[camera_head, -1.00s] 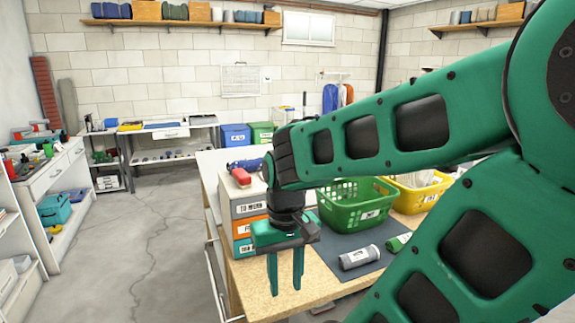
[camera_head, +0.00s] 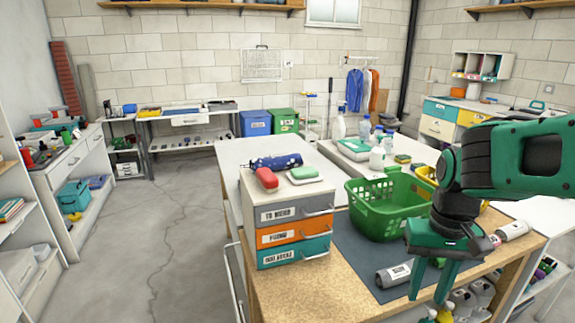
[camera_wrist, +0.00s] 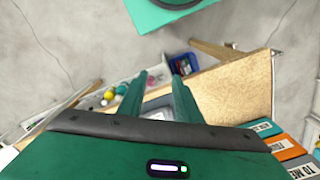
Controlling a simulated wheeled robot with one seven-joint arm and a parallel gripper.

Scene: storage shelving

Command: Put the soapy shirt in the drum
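My gripper (camera_head: 428,297) points down over the front edge of the wooden worktable, just right of a grey labelled roll. Its two fingers are apart with nothing between them, as the wrist view (camera_wrist: 160,80) also shows. I cannot pick out a soapy shirt or a drum in either view. Blue and orange garments (camera_head: 362,90) hang on a rack at the back wall, far from my gripper.
A dark mat (camera_head: 353,250) on the worktable (camera_head: 300,295) bears the grey roll (camera_head: 392,275). A green basket (camera_head: 388,208) and a labelled drawer unit (camera_head: 290,235) stand close by. Bottles (camera_head: 365,125) stand farther back. The floor at left (camera_head: 165,240) is clear.

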